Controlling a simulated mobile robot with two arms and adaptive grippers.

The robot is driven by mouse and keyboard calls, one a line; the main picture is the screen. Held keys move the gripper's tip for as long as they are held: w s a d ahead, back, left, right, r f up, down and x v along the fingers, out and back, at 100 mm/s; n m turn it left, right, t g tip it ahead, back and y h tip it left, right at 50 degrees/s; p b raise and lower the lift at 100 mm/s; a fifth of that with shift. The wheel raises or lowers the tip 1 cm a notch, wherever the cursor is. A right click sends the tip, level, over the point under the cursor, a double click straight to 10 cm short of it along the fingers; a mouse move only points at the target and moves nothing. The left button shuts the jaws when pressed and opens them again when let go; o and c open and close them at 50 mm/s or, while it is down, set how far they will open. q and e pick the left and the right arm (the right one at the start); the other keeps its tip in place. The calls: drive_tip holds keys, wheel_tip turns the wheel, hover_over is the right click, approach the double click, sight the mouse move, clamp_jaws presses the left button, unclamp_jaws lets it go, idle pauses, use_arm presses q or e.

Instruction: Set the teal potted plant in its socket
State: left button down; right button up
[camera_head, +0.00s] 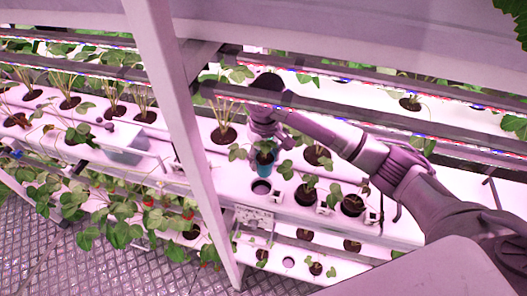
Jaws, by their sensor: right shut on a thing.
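The teal potted plant (264,159) hangs upright below my right gripper (264,141), with green leaves to both sides. My right gripper is shut on it, pointing down from the end of my right arm, which comes in from the right; its fingertips are partly hidden by the leaves. An empty round socket (261,187) in the white rack shelf shows just below the pot. The pot appears above the socket; I cannot tell the exact gap between them. My left gripper is not in view.
A dark pot with a plant (304,194) and another dark pot (352,205) stand to the right of the socket. A slanting white post (188,130) is at the left. Dark rails with lights (340,108) cross above the shelf. A lower shelf (286,262) holds small plants.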

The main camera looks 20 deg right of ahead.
sight(261, 175)
drive_tip(key=shift+s+a+r, duration=0.15)
drive_tip(key=shift+s+a, duration=0.2)
drive_tip(key=shift+a, duration=0.2)
drive_tip(key=shift+f, duration=0.3)
drive_tip(key=shift+s+f, duration=0.15)
drive_tip(key=shift+f, duration=0.1)
wheel_tip(261, 175, down, 5)
drive_tip(key=shift+s+a+r, duration=0.1)
drive_tip(key=shift+a+r, duration=0.05)
drive_tip(key=shift+r, duration=0.05)
drive_tip(key=shift+f, duration=0.65)
drive_tip(key=shift+s, duration=0.1)
